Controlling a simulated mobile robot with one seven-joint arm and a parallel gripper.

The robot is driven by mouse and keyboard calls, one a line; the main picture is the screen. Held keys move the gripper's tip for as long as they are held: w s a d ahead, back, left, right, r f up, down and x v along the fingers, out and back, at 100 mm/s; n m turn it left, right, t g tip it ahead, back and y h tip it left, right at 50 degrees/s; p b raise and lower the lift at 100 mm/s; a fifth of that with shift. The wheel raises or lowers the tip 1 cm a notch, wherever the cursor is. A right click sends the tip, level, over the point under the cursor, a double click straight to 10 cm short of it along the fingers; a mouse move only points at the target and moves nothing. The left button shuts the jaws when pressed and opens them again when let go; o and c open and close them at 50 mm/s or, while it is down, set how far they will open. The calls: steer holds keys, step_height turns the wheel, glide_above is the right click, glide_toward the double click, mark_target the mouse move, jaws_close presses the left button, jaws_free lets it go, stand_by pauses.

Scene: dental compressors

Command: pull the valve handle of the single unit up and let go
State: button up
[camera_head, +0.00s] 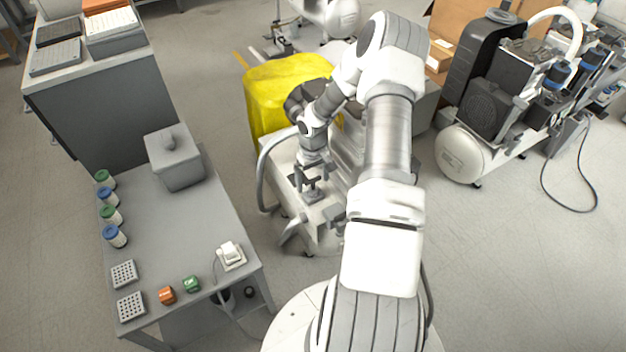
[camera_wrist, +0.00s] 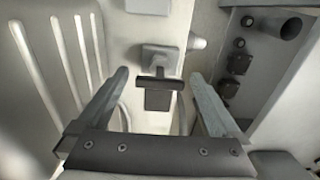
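The single unit (camera_head: 283,160) is a pale cabinet with a grey hose at its side, partly hidden by my arm. My gripper (camera_head: 311,178) is over its top, pointing down. In the wrist view my gripper (camera_wrist: 159,76) is open, its two grey fingers well apart. The valve handle (camera_wrist: 160,84), a dark T-shaped bar on a grey mount, shows between the fingers, nearer the fingertips. I see no finger touching it; how far below the tips it lies I cannot tell.
A yellow cover (camera_head: 270,92) lies behind the unit. A grey table (camera_head: 195,225) with bottles, racks and a lidded box stands to the left. A white-tanked compressor (camera_head: 463,153) stands to the right. Dark fittings (camera_wrist: 238,63) sit right of the handle. Floor at lower right is clear.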

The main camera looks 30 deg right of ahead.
mark_target(313, 179)
jaws_close()
steer(key=shift+r+p, duration=0.7)
steer(key=shift+r, duration=0.15)
steer(key=shift+o, duration=0.3)
jaws_free()
steer(key=shift+r, duration=0.1)
step_height(313, 179, up, 17)
steer(key=p, duration=0.5)
steer(key=shift+r, duration=0.15)
